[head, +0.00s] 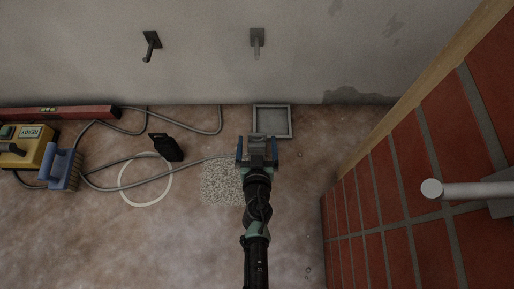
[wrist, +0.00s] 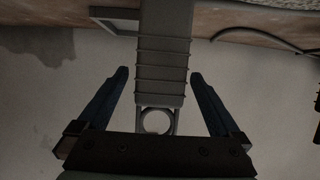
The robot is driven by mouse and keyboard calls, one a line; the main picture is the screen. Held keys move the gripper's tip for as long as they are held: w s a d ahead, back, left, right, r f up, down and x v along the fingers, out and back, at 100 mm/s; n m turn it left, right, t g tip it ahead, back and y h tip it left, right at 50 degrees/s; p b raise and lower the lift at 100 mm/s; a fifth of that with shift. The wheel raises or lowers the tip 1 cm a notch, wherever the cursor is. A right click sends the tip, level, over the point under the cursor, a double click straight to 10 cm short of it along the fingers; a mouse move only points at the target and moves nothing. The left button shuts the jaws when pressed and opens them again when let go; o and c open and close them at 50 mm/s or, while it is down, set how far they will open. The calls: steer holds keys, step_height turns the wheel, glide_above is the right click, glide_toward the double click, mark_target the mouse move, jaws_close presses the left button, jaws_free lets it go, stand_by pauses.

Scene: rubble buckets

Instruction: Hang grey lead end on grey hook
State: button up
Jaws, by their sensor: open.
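The grey lead end (wrist: 164,50) is a ribbed grey block with a round eye at its near end. In the wrist view it lies between the two blue fingers of my gripper (wrist: 159,73), with a visible gap on each side. My gripper is open. In the head view my gripper (head: 257,139) is over the floor, just in front of a grey tray, with the grey lead end mostly hidden by it. The grey hook (head: 257,43) is on the wall above, clear and empty. A black hook (head: 151,45) is to its left, also empty.
A black lead end (head: 165,147) lies on the floor at left, among cables and a white ring (head: 124,190). A square grey tray (head: 289,121) is by the wall. A yellow box (head: 37,155) and blue brush (head: 62,170) are far left. A brick wall with a pale pipe (head: 470,190) bounds the right.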

steer(key=shift+c, duration=0.3)
jaws_close()
